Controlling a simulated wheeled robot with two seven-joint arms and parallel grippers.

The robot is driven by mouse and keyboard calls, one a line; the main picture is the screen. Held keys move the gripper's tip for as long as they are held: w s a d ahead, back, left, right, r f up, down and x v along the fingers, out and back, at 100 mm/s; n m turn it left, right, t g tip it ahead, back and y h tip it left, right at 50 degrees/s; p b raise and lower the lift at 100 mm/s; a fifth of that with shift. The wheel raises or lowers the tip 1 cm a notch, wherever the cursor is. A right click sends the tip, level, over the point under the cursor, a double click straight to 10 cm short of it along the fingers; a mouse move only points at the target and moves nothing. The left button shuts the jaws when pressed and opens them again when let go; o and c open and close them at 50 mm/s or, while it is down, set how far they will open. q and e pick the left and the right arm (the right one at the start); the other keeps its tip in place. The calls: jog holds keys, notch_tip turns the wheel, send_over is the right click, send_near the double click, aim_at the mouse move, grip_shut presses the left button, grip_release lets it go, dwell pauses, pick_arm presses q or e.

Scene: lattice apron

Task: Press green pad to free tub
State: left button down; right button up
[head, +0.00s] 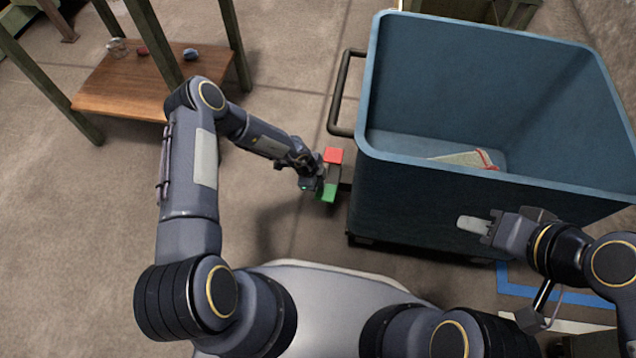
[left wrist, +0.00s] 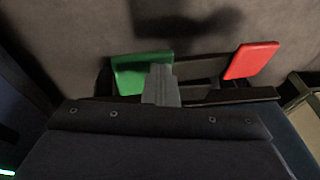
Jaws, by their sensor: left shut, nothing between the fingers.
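The green pad (head: 327,193) is low beside the left side of the blue tub (head: 430,205), with a red pad (head: 333,155) just beyond it. My left gripper (head: 318,182) is shut and empty at the green pad. In the left wrist view its fingertips (left wrist: 161,84) overlap the right part of the green pad (left wrist: 135,72); I cannot tell if they touch it. The red pad (left wrist: 252,60) is clear of the fingers, to the right. My right gripper (head: 474,224) looks shut and empty, in front of the tub's near wall.
A dark handle (head: 343,92) sticks out from the tub's left side. A striped item (head: 465,159) lies inside the tub. A wooden shelf (head: 125,85) with small objects stands at the upper left. Blue tape (head: 560,296) marks the floor at lower right. The left floor is open.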

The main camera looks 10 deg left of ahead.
aim_at(318, 191)
pick_arm(q)
jog(key=shift+s+f+p, duration=0.35)
jog(key=shift+s, duration=0.05)
jog(key=shift+s+f, duration=0.2)
jog(key=shift+f, duration=0.3)
jog(key=shift+s+f, duration=0.2)
jog(key=shift+f, duration=0.3)
pick_arm(e)
jog(key=shift+s+r, duration=0.15)
jog(key=shift+r, duration=0.55)
pick_arm(q)
jog(key=shift+p, duration=0.3)
